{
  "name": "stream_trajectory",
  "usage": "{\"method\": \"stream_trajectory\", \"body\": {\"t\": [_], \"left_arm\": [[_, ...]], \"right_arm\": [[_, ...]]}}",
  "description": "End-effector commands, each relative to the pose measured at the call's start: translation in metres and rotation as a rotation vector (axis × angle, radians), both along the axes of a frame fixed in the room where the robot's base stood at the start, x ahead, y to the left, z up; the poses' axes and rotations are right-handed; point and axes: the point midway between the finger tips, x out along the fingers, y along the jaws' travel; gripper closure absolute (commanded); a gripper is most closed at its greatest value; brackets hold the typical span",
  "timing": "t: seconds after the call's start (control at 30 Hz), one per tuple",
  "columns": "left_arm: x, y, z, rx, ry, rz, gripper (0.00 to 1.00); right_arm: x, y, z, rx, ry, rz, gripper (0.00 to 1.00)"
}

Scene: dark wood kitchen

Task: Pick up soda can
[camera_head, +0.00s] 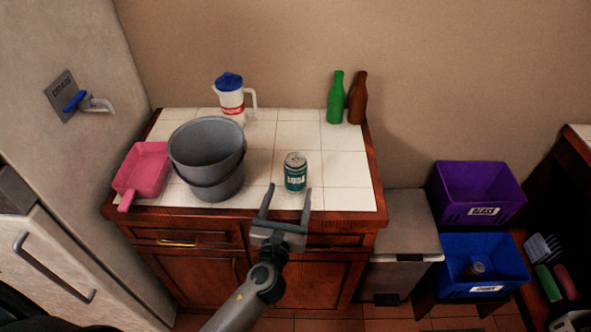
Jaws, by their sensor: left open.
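The soda can (295,172) is green and silver with a white label. It stands upright on the white tiled counter (336,187), near the front edge. My left gripper (287,194) is open, with its two fingers pointing toward the can from the front. The fingertips are just short of the can, one toward each side of it. Nothing is between the fingers that I can make out. My right gripper does not show.
A grey bucket (207,158) and a pink dustpan (142,172) are left of the can. A white pitcher (231,101) and two bottles, green (336,98) and brown (357,99), stand at the back. The counter right of the can is clear. Purple (481,186) and blue (484,264) bins stand at right.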

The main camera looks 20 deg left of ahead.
Motion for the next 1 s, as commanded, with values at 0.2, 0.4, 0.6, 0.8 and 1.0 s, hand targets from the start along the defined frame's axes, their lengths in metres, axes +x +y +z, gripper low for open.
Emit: {"method": "stream_trajectory", "body": {"t": [0.2, 0.4, 0.6, 0.8, 1.0], "left_arm": [[0.018, 0.002, 0.000, 0.001, 0.001, -0.001, 0.31], [0.019, 0.002, -0.001, 0.000, 0.001, -0.001, 0.31], [0.021, 0.002, 0.001, 0.000, 0.000, 0.000, 0.31], [0.039, 0.002, 0.006, -0.001, 0.000, 0.001, 0.31], [0.063, 0.003, 0.006, 0.001, 0.000, 0.000, 0.31]], "right_arm": [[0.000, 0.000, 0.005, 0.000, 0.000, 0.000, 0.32], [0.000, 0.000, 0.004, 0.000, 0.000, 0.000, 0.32], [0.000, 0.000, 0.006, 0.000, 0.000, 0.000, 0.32], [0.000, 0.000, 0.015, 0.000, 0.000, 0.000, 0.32], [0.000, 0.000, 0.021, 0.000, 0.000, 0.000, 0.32]]}}
